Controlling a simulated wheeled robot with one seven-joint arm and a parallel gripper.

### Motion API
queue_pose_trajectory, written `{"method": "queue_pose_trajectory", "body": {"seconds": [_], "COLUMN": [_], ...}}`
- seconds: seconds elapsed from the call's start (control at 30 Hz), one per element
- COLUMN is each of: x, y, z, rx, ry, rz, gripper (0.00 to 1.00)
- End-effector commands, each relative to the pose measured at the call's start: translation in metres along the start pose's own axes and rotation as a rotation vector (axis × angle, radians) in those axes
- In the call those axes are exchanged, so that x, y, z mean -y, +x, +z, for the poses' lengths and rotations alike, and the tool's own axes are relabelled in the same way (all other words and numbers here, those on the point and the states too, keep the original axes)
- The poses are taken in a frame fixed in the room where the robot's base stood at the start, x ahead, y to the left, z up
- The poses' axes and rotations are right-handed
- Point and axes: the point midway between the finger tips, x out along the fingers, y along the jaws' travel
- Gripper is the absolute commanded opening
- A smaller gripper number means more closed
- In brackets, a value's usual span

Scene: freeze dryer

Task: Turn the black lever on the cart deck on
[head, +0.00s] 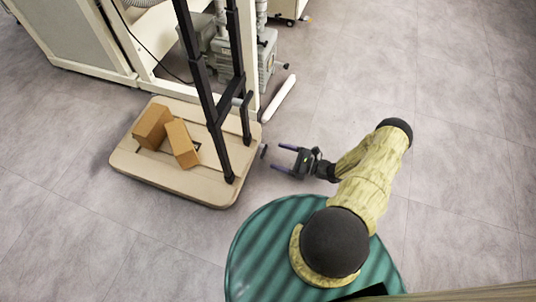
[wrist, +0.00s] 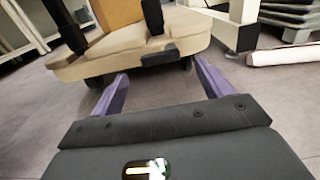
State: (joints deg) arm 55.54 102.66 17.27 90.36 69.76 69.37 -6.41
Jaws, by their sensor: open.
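The black lever (head: 264,151) is a small dark bar at the right end edge of the tan cart deck (head: 150,172). In the wrist view, the lever (wrist: 160,57) shows as a short dark block on the deck's near edge (wrist: 108,62). My gripper (head: 281,158) is open and empty, its purple fingers pointing left toward the lever with a small gap between. In the wrist view, the fingertips of my gripper (wrist: 161,71) sit to either side of the lever, which lies ahead of them. I cannot tell the lever's on or off position.
Two brown boxes (head: 152,127) (head: 182,143) rest on the deck. A black upright handle frame (head: 215,125) stands at its right end. A machine frame with a grey pump (head: 222,62) and a white foot bar (head: 279,99) is behind. Floor to the right is clear.

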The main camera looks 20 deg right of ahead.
Motion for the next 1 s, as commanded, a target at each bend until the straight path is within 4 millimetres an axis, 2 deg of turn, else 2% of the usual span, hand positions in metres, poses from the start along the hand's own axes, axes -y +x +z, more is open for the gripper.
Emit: {"method": "queue_pose_trajectory", "body": {"seconds": [0.1,0.3,0.43,0.67,0.77,0.9,1.0], "x": [0.000,0.000,0.000,0.000,0.000,0.000,0.001], "y": [0.022,0.049,0.056,0.056,0.056,0.056,0.056], "z": [-0.003,-0.002,0.000,0.001,0.001,0.000,0.000], "rx": [0.001,0.000,0.001,0.001,0.001,0.001,0.001], "ry": [-0.001,-0.001,-0.001,-0.001,-0.001,-0.001,-0.001], "rz": [0.004,0.002,0.000,0.000,0.000,0.000,0.000], "gripper": [0.78,0.78,0.78,0.78,0.62,0.35,0.33]}}
